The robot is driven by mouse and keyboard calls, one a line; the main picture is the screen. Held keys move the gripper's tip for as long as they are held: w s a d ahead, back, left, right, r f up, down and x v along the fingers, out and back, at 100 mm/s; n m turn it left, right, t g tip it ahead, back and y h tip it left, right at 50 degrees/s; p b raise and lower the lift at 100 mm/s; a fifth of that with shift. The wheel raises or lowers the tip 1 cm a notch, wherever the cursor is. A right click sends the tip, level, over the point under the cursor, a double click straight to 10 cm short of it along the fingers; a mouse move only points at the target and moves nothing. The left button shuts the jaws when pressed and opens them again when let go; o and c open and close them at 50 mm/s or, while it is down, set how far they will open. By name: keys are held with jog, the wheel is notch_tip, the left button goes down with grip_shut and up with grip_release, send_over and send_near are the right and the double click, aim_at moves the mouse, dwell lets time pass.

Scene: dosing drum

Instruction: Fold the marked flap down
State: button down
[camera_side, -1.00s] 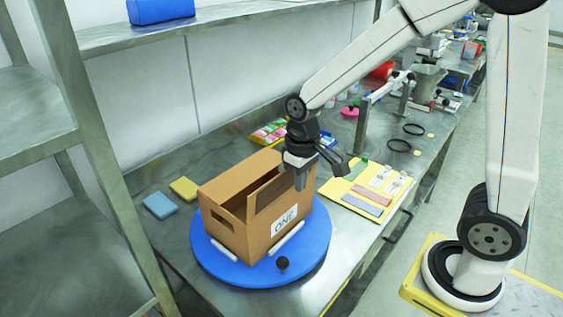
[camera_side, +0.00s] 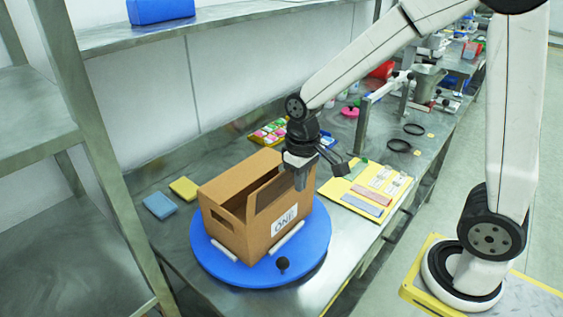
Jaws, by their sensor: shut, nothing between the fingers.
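A brown cardboard box (camera_side: 233,236) stands on a round blue turntable (camera_side: 307,251). A white label (camera_side: 284,220) reading "ONE" is on its front right side. I cannot make out a mark on any flap.
Blue (camera_side: 159,205) and yellow (camera_side: 184,188) sponges lie left of the box. A yellow board (camera_side: 366,190) with strips lies to the right. A tray of colourful items (camera_side: 270,132) is behind. A metal shelf post stands at left.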

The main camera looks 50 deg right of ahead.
jog(key=shift+w, duration=0.2)
jog(key=w, duration=0.8)
dwell(1.0)
jog(key=shift+w+f, duration=0.1)
jog(key=shift+w+f, duration=0.7)
jog(key=shift+f, duration=1)
dwell(0.4)
jog(key=shift+r, duration=0.1)
notch_tip(320, 180, up, 8)
dwell(1.0)
jog(key=shift+s, duration=0.15)
